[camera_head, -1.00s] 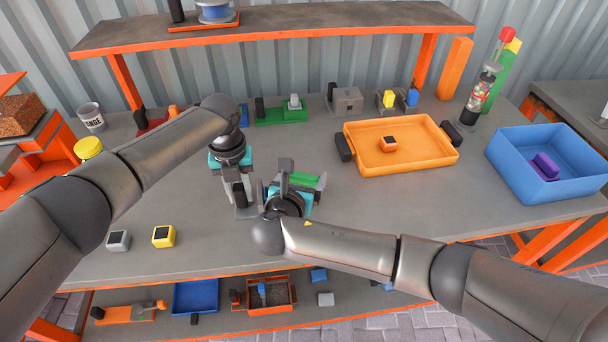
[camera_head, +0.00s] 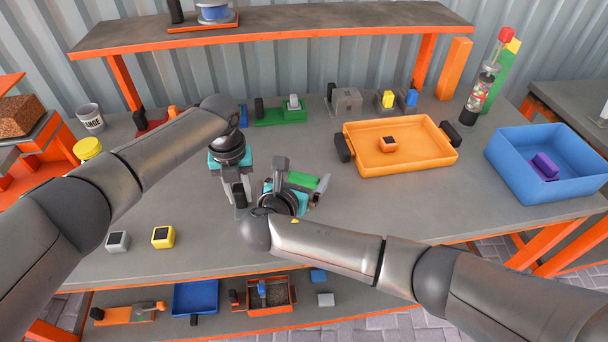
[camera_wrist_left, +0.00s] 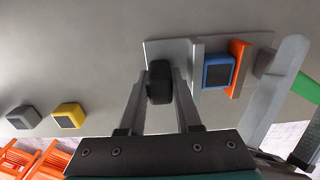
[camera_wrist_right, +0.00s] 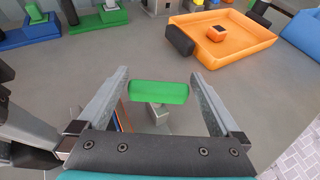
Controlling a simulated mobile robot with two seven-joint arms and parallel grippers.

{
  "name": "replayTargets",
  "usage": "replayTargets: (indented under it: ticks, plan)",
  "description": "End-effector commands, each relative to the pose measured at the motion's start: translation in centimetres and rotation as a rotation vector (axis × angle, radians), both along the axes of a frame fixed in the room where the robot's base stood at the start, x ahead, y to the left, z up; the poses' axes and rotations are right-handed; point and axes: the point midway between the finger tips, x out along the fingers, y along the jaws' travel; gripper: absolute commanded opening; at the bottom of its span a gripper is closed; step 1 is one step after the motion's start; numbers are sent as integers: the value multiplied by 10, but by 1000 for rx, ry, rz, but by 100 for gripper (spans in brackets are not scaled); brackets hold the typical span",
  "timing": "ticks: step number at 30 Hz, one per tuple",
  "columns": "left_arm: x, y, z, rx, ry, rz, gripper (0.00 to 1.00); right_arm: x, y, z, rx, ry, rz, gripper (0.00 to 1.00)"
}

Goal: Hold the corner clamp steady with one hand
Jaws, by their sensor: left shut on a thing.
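The corner clamp is a grey plate (camera_wrist_left: 158,50) with a black upright grip (camera_wrist_left: 159,82), seen in the left wrist view. A blue block (camera_wrist_left: 217,71) sits on it beside an orange strip (camera_wrist_left: 238,68). My left gripper (camera_wrist_left: 160,88) is shut on the black grip; it also shows in the head view (camera_head: 241,193). My right gripper (camera_wrist_right: 158,88) is open, its fingers on either side of a green bar (camera_wrist_right: 159,92) on a grey stem (camera_wrist_right: 157,112). The fingers appear apart from the bar. In the head view, my arms hide most of the clamp.
An orange tray (camera_head: 430,135) with an orange block and a blue bin (camera_head: 520,185) with a purple piece stand to the right. Grey (camera_head: 117,240) and yellow (camera_head: 163,237) blocks lie at front left.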

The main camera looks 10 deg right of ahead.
Motion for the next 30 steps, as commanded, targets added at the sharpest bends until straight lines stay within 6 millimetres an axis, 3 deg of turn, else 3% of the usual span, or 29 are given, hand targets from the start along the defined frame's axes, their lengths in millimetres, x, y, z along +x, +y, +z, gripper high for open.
replayTargets:
  ticks: [8,21,30]
  plan:
    - [-1,1,-1,3,5,2,0,-7,5,2,3,2,4,100]
    - [-1,1,-1,3,4,3,0,-74,42,33,4,2,4,100]
    - [-1,1,-1,3,4,4,0,-97,54,45,0,2,1,100]
